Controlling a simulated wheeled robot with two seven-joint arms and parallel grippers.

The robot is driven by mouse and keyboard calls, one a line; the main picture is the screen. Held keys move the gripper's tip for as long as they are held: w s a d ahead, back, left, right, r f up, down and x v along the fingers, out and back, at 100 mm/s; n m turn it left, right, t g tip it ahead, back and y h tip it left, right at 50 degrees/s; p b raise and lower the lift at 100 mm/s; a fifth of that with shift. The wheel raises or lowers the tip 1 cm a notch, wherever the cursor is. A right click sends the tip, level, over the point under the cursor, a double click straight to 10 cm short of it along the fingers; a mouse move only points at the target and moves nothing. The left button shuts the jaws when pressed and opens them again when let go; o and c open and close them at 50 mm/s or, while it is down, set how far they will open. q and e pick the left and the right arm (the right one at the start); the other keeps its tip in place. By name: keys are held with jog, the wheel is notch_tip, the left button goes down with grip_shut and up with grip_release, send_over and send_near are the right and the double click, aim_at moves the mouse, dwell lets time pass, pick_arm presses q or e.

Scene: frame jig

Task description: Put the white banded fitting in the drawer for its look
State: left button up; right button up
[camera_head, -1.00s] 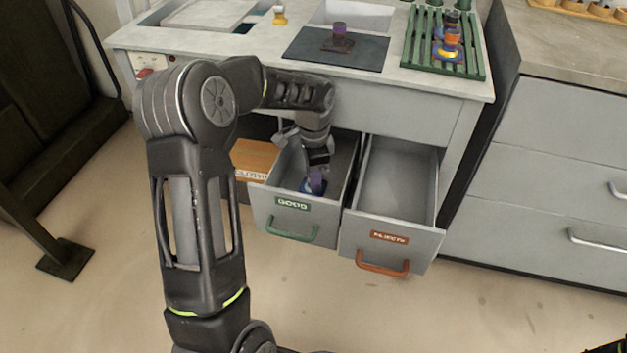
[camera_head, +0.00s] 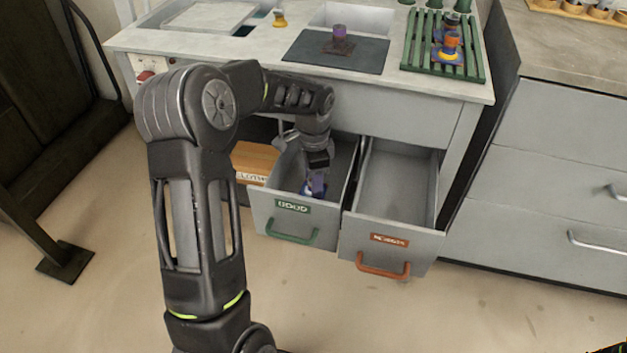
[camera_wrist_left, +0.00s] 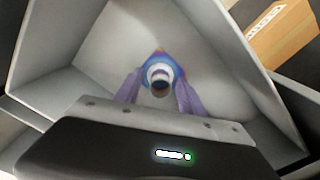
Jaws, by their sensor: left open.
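The fitting (camera_wrist_left: 160,72), with a white round top and a blue base with some orange, sits inside the left drawer with the green GOOD label (camera_head: 293,206). Its blue base shows low in that drawer in the head view (camera_head: 306,188). My left gripper (camera_wrist_left: 159,98) reaches down into this drawer. Its two purple fingers are open, one on each side of the fitting; I cannot tell whether either touches it. The right drawer (camera_head: 392,190), with an orange label and handle, is pulled out and empty. My right gripper is not in view.
A purple-topped piece (camera_head: 339,38) stands on the dark mat (camera_head: 300,47) on the bench. A green slatted rack (camera_head: 419,50) holds several coloured fittings. A cardboard box (camera_head: 254,160) is left of the drawers. The drawer walls stand close around my left gripper.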

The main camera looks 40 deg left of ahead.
pick_arm(q)
notch_tip(320, 180, up, 12)
jog(key=p, duration=0.3)
jog(key=shift+p, duration=0.3)
